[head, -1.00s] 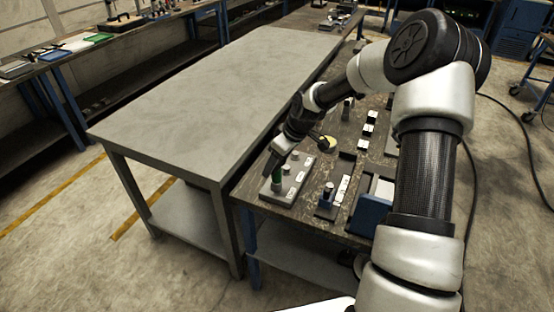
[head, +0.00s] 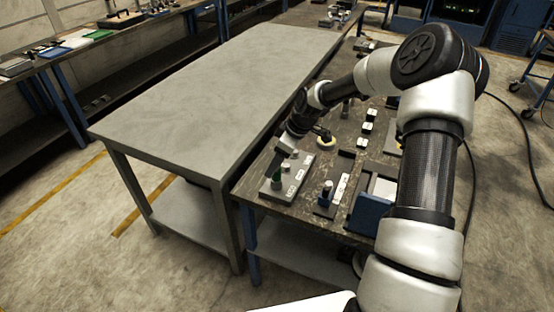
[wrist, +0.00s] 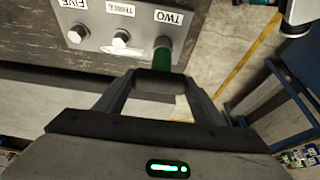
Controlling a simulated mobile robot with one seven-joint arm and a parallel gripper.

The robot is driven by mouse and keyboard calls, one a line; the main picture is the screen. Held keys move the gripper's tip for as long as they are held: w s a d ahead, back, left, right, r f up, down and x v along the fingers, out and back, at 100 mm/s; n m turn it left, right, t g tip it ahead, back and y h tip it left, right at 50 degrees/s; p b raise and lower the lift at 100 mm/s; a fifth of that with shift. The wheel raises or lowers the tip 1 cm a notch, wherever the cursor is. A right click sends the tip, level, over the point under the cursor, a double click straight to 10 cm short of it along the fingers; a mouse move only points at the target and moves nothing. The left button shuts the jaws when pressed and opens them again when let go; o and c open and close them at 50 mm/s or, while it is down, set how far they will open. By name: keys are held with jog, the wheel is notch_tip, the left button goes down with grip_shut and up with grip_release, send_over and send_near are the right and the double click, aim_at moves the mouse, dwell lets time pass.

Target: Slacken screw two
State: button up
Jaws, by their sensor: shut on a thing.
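A grey block (head: 289,182) carries a row of screws with white labels at the near left corner of the dark bench. In the wrist view the labels read FIVE, THREE and TWO. Silver screw heads stand at FIVE (wrist: 77,34) and THREE (wrist: 121,38). A green cylindrical tool (wrist: 162,57) stands beside the TWO label (wrist: 168,18); it also shows in the head view (head: 276,180). It hides screw two. My gripper (wrist: 157,78) is shut on the green tool, its fingertips covering one end. In the head view the grip is unclear.
A yellow round piece (head: 325,142) and several small white blocks lie behind. The large grey table (head: 215,95) on the left is bare.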

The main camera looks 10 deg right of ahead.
jog(key=shift+r+m, duration=0.1)
jog(key=shift+m, duration=0.3)
jog(key=shift+r+p, duration=1.6)
jog(key=shift+r, duration=1.35)
